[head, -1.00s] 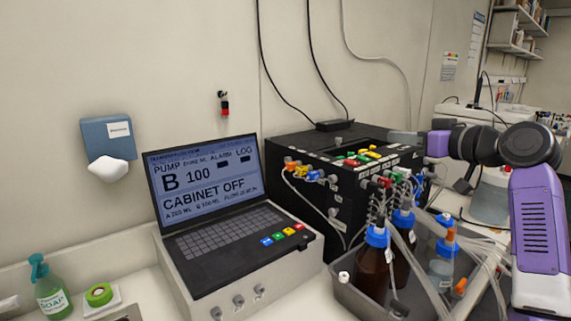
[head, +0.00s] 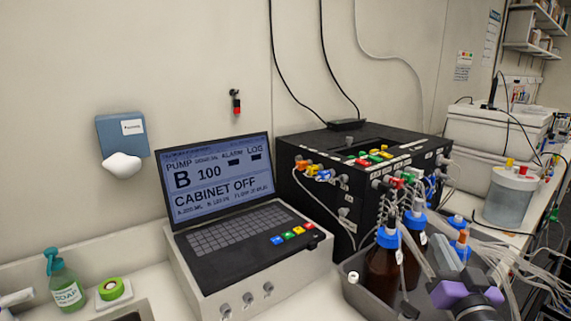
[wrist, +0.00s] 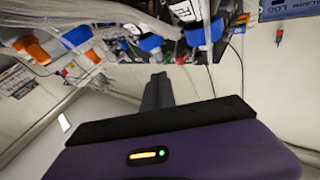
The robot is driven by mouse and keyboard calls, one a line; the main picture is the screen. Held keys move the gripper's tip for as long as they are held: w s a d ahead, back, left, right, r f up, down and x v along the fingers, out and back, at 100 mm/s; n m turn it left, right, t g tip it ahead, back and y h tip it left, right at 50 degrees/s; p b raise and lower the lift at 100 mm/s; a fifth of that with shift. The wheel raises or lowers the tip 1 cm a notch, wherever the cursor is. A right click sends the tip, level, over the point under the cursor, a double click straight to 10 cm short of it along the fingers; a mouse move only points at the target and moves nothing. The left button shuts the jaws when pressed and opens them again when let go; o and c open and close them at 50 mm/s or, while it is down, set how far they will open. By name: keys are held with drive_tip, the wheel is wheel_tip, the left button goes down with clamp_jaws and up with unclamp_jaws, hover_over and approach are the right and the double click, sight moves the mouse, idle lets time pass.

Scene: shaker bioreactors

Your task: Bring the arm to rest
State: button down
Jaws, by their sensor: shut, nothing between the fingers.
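In the wrist view the two dark fingers (wrist: 158,88) are together and hold nothing. Bottles and tubing show beyond them, upside down. How far the fingers are from the tubes and bottles is hard to tell.
Brown bottles (head: 381,268) with blue caps stand in the tray, with loose clear tubes (head: 515,262) to the right. A black pump cabinet (head: 318,207) stands behind. A console (head: 225,230) with a screen reading "CABINET OFF" is left of the tray.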

drive_tip(key=s+a+f+n+g, duration=0.1)
drive_tip(key=s+a+f, duration=0.3)
drive_tip(key=s, duration=1.1)
drive_tip(key=s+a+f+n+g+y, duration=0.1)
drive_tip(key=s+f, duration=0.6)
drive_tip(key=s, duration=0.9)
drive_tip(key=s+a+f+n+g, duration=0.1)
drive_tip(key=s+a+f+g, duration=0.2)
drive_tip(key=s, duration=1.2)
drive_tip(key=a+f, duration=0.2)
drive_tip(key=a, duration=0.1)
drive_tip(key=shift+s+a+f+y, duration=0.25)
drive_tip(key=shift+a+y, duration=0.05)
drive_tip(key=shift+y, duration=0.1)
